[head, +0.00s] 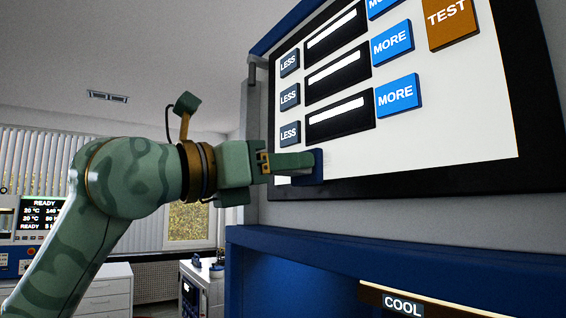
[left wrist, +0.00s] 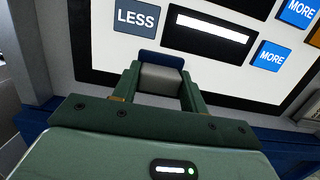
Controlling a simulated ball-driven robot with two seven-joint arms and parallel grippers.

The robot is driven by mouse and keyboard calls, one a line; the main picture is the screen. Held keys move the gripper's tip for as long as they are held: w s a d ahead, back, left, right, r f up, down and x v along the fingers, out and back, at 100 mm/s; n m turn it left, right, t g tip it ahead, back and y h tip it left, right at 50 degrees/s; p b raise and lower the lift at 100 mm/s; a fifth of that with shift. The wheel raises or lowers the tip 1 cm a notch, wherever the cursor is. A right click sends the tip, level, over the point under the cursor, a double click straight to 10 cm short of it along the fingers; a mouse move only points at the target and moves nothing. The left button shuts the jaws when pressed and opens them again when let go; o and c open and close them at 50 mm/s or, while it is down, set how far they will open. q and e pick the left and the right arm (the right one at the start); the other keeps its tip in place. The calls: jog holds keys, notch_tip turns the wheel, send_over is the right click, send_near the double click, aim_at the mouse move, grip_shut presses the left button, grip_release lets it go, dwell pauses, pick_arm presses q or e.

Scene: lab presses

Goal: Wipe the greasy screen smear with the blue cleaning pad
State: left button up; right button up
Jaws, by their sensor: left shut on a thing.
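My left gripper (head: 296,165) reaches in from the left and is shut on the blue cleaning pad (head: 312,167). In the left wrist view the pad (left wrist: 161,59) shows as a blue strip beyond a grey block, with the gripper's fingers (left wrist: 160,82) on both sides of the block. The pad is at the lower left of the white screen (head: 440,150), below the lowest LESS button. It looks to be on or very near the screen; I cannot tell if it touches. I can make out no greasy smear; the pad and gripper may hide it. My right gripper is not in view.
The screen carries LESS buttons (head: 290,133), MORE buttons (head: 397,95) and an orange TEST button (head: 449,20) above and right of the pad. A black frame (head: 400,184) borders it. A blue press body (head: 300,262) and COOL label (head: 402,305) are below.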

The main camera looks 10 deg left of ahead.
pick_arm(q)
jog(key=v, duration=0.3)
jog(key=r+b+v, duration=0.1)
jog(key=v, duration=0.1)
jog(key=shift+s+a+f, duration=0.1)
jog(key=shift+s+a, duration=0.15)
jog(key=shift+s, duration=0.05)
jog(key=v, duration=0.3)
jog(key=shift+r, duration=0.25)
jog(key=shift+d, duration=0.1)
dwell(0.8)
jog(key=f+p+x, duration=0.1)
jog(key=x, duration=0.5)
jog(key=shift+w+d, duration=0.2)
jog(key=shift+w, duration=0.1)
jog(key=shift+x, duration=1.05)
dwell(0.5)
